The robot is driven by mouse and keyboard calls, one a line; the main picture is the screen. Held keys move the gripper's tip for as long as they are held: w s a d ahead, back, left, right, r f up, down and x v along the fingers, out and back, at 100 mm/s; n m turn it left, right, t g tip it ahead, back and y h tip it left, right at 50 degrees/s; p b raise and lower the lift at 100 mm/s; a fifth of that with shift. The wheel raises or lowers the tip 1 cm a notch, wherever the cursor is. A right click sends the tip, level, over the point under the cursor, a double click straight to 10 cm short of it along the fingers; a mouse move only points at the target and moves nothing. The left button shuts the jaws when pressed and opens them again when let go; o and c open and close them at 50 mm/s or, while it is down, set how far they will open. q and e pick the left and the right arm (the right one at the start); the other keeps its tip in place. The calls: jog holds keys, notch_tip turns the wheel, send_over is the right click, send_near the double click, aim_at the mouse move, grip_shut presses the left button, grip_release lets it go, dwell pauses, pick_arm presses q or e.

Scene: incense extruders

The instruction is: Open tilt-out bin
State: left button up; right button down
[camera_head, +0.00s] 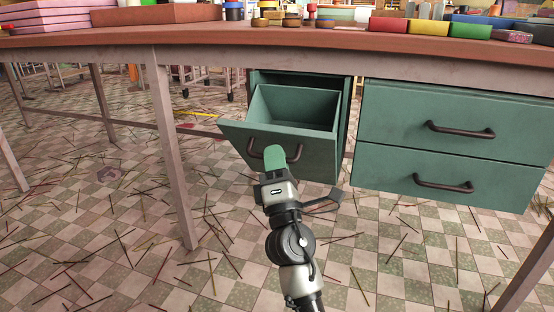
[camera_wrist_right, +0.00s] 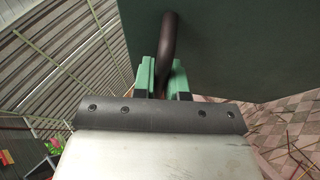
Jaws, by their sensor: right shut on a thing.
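The green tilt-out bin (camera_head: 290,108) hangs under the table at the middle of the head view. Its front is tipped outward and its empty-looking inside shows from above. Its dark curved handle (camera_head: 296,150) is on the front, partly hidden by my right gripper. My right gripper (camera_head: 275,156) is at the handle, its green fingers shut on it. In the right wrist view the handle (camera_wrist_right: 169,45) runs down between the two green fingers (camera_wrist_right: 163,80), against the bin's dark green front (camera_wrist_right: 235,45). My left gripper is in neither view.
Two shut green drawers with dark handles, an upper one (camera_head: 400,112) and a lower one (camera_head: 400,168), are to the right. The wooden tabletop (camera_head: 250,38) above carries boxes and jars. A table leg (camera_head: 172,150) stands to the left. Thin sticks litter the checkered floor (camera_head: 130,265).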

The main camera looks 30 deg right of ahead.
jog(key=shift+s+a+f, duration=0.1)
jog(key=shift+a+f, duration=0.05)
jog(key=shift+f, duration=0.1)
dwell(0.3)
jog(key=c, duration=1.2)
grip_release()
